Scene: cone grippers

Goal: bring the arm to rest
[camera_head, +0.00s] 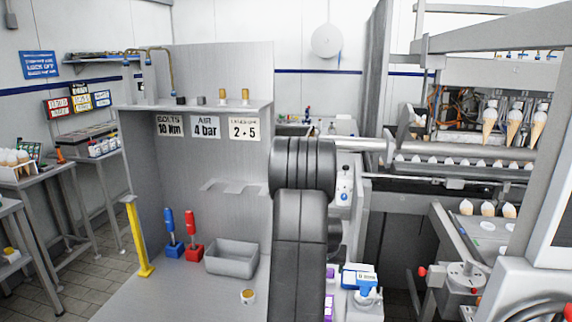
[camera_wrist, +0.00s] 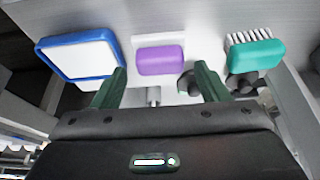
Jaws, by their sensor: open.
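My arm (camera_head: 300,220) rises through the middle of the head view, its dark links in front of the bench and the machine behind. My gripper does not show clearly there; the arm hides it. In the wrist view my gripper (camera_wrist: 160,70) is open, with its two green fingers apart and nothing between them. Beyond the fingertips lie a blue-rimmed white tray (camera_wrist: 85,55), a purple block (camera_wrist: 161,60) and a teal brush (camera_wrist: 255,54) with white bristles. I cannot tell how far the fingertips are from them.
A grey bin (camera_head: 231,258), a blue-handled tool (camera_head: 171,228) and a red-handled tool (camera_head: 191,230) stand on the bench left of my arm. A yellow post (camera_head: 137,238) marks its left edge. Machinery with several cones (camera_head: 513,122) fills the right side.

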